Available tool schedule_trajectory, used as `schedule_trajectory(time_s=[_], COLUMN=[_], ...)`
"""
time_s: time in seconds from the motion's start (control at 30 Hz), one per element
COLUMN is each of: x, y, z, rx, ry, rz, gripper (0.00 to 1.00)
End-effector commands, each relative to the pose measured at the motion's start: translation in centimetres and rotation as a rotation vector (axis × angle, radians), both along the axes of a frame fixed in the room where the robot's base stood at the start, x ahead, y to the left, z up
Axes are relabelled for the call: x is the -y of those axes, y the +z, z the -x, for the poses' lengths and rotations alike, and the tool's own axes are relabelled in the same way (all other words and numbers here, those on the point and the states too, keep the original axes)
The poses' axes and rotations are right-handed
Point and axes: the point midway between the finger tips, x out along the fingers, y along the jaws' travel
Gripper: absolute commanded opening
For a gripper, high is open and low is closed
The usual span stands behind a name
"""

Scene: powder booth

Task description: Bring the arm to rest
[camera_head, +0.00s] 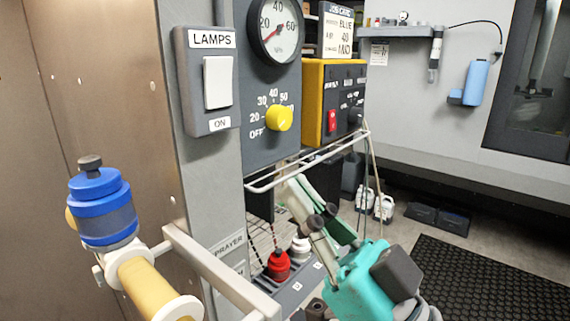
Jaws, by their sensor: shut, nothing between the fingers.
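My gripper (292,184) is in the lower middle of the head view, with a teal body and pale and green fingers. It points up and to the left, away from the camera. The fingers look shut, with nothing seen between them. The tips appear in front of or beside the wire rack (318,159) below the control panel; I cannot tell whether they touch it. Much of my arm behind the gripper is out of view.
A sprayer with a blue cup (102,205) and yellow handle (155,285) sits at a bracket (218,268) on the left. A red-topped bottle (278,265) stands low behind. The yellow-sided control box (313,100) is above. Open floor with a black mat (480,285) lies right.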

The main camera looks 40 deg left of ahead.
Motion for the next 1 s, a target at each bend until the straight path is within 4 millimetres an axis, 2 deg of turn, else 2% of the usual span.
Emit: schedule_trajectory(time_s=[0.2, 0.77, 0.87, 0.97, 1.0], x=[0.8, 0.9, 1.1, 1.8, 2.3], y=[-1.0, -1.1, -2.0, -4.3, -5.7], z=[0.0, 0.0, -0.5, -1.9, -2.6], rx=[-0.001, -0.001, -0.022, -0.075, -0.104], ry=[-0.001, -0.002, -0.02, -0.071, -0.102], rz=[0.0, 0.0, 0.004, 0.014, 0.02], gripper=[0.0, 0.0, 0.0, 0.0, 0.0])
